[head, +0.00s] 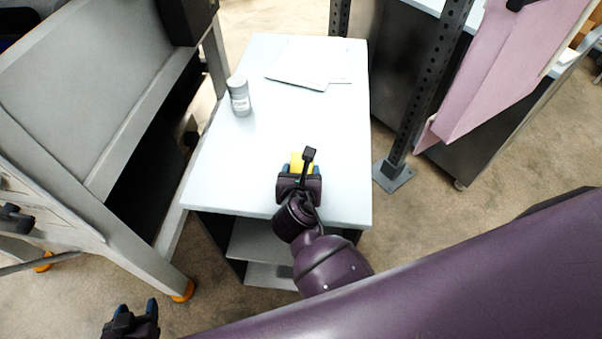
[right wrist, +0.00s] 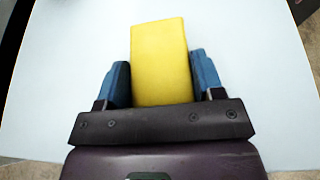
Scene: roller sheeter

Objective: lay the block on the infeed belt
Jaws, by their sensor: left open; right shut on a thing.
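The yellow block (head: 296,160) is at the near part of the white table, mostly hidden by my right gripper in the head view. My right gripper (head: 298,172) is shut on it. In the right wrist view the block (right wrist: 160,62) stands between the blue fingers of the right gripper (right wrist: 161,85), over the white tabletop. I cannot tell whether the block touches the table. My left gripper (head: 138,312) is open and empty at the lower left, over the floor. A grey machine (head: 85,75) stands at the left; I cannot tell whether its sloping surface is the infeed belt.
The white table (head: 320,125) holds a grey can (head: 239,95) and white sheets (head: 305,62) toward the back. Its middle is clear. A dark perforated post (head: 428,95) stands right of the table. A pink panel (head: 510,60) is at the upper right.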

